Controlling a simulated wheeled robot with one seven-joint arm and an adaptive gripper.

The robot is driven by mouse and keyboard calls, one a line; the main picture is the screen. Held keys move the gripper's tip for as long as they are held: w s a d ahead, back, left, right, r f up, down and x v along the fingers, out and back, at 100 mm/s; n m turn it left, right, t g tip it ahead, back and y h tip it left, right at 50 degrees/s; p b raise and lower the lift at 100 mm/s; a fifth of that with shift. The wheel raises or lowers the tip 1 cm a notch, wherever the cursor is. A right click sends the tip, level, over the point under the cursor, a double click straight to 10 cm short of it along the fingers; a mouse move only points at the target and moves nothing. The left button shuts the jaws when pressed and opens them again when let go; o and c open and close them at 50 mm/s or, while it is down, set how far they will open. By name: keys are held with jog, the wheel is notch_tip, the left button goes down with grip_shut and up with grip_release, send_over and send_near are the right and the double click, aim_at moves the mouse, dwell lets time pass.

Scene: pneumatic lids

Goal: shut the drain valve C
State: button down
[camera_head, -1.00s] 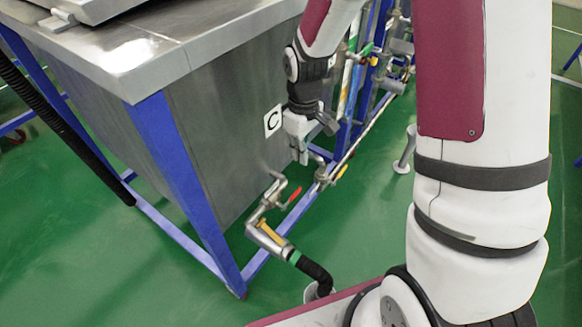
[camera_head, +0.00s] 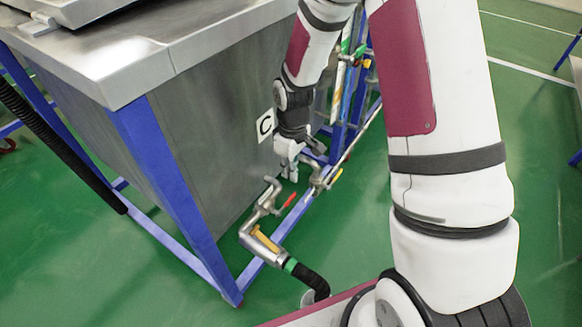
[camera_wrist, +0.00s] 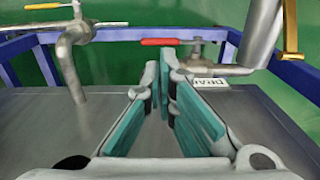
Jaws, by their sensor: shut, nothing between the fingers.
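The drain valve at the tank panel marked C has a red lever (camera_head: 288,200) on a metal pipe (camera_head: 267,196) low beside the tank. In the head view the lever points up and to the right from the pipe. In the wrist view the red lever (camera_wrist: 160,42) lies sideways just beyond my fingertips, left of a thick pipe, with a partly hidden DRAIN label (camera_wrist: 208,83) nearby. My gripper (camera_head: 289,176) points down just above the lever, apart from it. It also shows in the wrist view (camera_wrist: 161,66), with the fingers together and empty.
A second valve with a yellow lever (camera_head: 337,178) stands close on the right. The steel tank (camera_head: 215,140) carries the C sign (camera_head: 265,125) and rests on a blue frame (camera_head: 165,160). A black hose (camera_head: 312,279) leaves the drain pipe. Green floor is open in front.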

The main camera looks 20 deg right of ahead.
aim_at(290, 199)
notch_tip(290, 199, down, 9)
jog(key=b, duration=0.3)
jog(key=shift+s+a, duration=0.15)
